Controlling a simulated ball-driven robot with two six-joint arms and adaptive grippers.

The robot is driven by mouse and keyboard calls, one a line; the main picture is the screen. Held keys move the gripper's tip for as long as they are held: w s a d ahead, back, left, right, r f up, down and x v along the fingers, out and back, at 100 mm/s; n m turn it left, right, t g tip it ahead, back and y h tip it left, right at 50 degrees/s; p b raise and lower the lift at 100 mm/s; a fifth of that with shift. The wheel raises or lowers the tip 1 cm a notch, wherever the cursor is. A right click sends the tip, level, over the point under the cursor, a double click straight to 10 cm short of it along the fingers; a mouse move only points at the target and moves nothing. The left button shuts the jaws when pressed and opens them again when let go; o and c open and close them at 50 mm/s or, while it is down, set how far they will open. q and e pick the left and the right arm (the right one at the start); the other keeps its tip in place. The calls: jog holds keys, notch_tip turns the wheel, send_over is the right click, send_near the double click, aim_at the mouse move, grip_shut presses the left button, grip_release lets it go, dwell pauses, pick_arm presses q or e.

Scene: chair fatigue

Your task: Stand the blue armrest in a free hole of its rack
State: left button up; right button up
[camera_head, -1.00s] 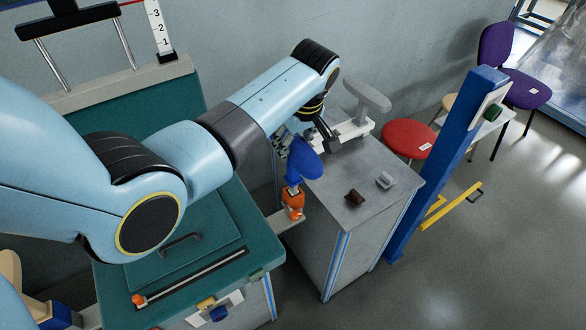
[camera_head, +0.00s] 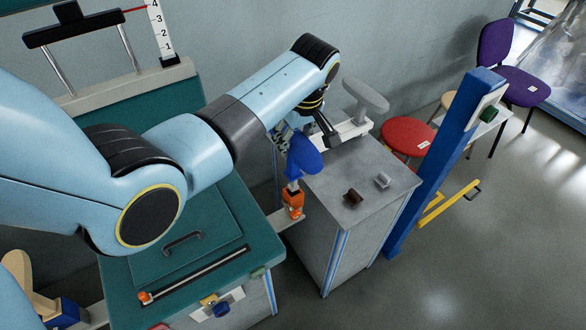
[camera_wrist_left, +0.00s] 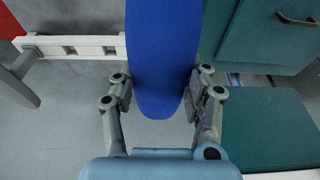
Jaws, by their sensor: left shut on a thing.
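My left gripper (camera_head: 287,142) is shut on the blue armrest (camera_head: 304,158), holding it between the teal bench and the grey cabinet. In the left wrist view the long blue pad (camera_wrist_left: 163,50) lies between the two fingers (camera_wrist_left: 164,88). The armrest's lower end is just above an orange clamp-like piece (camera_head: 293,203); I cannot tell whether they touch. The white rack (camera_head: 353,131) is on the grey cabinet at its back edge, with a grey armrest (camera_head: 366,95) standing in it. The left wrist view shows the rack's square holes (camera_wrist_left: 85,47). My right gripper is not in view.
The grey cabinet top (camera_head: 338,176) carries a small brown part (camera_head: 352,197) and a small grey part (camera_head: 382,180). The teal bench (camera_head: 257,240) is at left, a blue post (camera_head: 440,170) at right. A red stool (camera_head: 407,137) is behind the cabinet.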

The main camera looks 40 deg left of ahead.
pick_arm(q)
jog(key=shift+a+p+v, duration=0.25)
jog(key=shift+p+v, duration=0.05)
jog(key=shift+v, duration=0.8)
jog(key=shift+w+r, duration=0.1)
jog(key=shift+r, duration=0.9)
